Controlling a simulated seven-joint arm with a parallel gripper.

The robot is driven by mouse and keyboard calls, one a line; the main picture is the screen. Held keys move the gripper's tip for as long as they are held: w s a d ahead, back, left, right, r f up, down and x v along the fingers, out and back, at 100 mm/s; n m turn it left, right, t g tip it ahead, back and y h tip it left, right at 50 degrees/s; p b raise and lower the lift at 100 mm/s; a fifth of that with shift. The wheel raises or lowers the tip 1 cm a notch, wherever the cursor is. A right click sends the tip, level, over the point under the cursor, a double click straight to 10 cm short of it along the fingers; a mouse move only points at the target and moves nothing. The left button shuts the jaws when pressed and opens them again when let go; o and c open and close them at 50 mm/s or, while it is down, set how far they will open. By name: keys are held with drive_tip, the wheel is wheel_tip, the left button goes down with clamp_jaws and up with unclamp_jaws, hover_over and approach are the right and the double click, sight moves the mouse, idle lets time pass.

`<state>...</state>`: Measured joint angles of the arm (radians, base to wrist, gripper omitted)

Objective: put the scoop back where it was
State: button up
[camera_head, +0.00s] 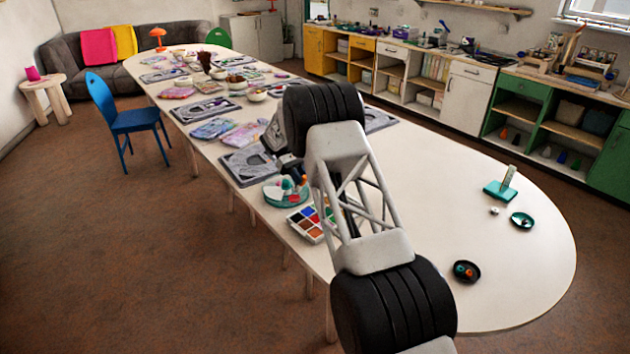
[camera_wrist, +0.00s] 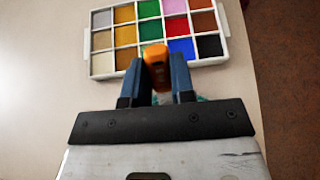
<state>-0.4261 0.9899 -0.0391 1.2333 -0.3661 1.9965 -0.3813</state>
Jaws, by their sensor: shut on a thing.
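My gripper (camera_wrist: 157,75) is shut on an orange piece, which looks like the handle of the scoop (camera_wrist: 156,62). The rest of the scoop is hidden from the wrist view. In the head view the arm partly covers the gripper, and a small orange spot, likely the scoop (camera_head: 303,178), shows beside a round teal dish (camera_head: 270,197) holding several small pieces. A white sorting tray with coloured compartments (camera_wrist: 88,62) lies just beyond the fingers in the wrist view; it also shows in the head view, partly behind my arm.
A grey board (camera_head: 245,166) lies left of the dish. On the right stand a teal stand (camera_head: 497,192), a small teal dish (camera_head: 521,221) and a black dish (camera_head: 466,271) with beads. The white table (camera_head: 430,190) is mostly bare between them and my arm.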

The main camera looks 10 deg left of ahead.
drive_tip(key=w+d+r+n+t, duration=0.25)
drive_tip(key=d+n+t, duration=0.2)
drive_tip(key=d, duration=0.85)
drive_tip(key=w+d+r+n+t+y, duration=0.1)
drive_tip(key=w+d+n+t, duration=0.4)
drive_tip(key=d, duration=0.7)
drive_tip(key=w+d+r+n+t, duration=0.15)
drive_tip(key=d+n+t, duration=0.35)
drive_tip(key=d, duration=0.8)
drive_tip(key=s+d+f+n+y, duration=0.3)
drive_tip(key=s+n, duration=0.2)
drive_tip(key=s, duration=0.2)
drive_tip(key=shift+d+f+g+y, duration=0.35)
drive_tip(key=shift+g+y, duration=0.05)
drive_tip(key=shift+g, duration=0.05)
drive_tip(key=shift+d+m+g, duration=0.1)
drive_tip(key=shift+m+g, duration=0.15)
drive_tip(key=shift+g, duration=0.05)
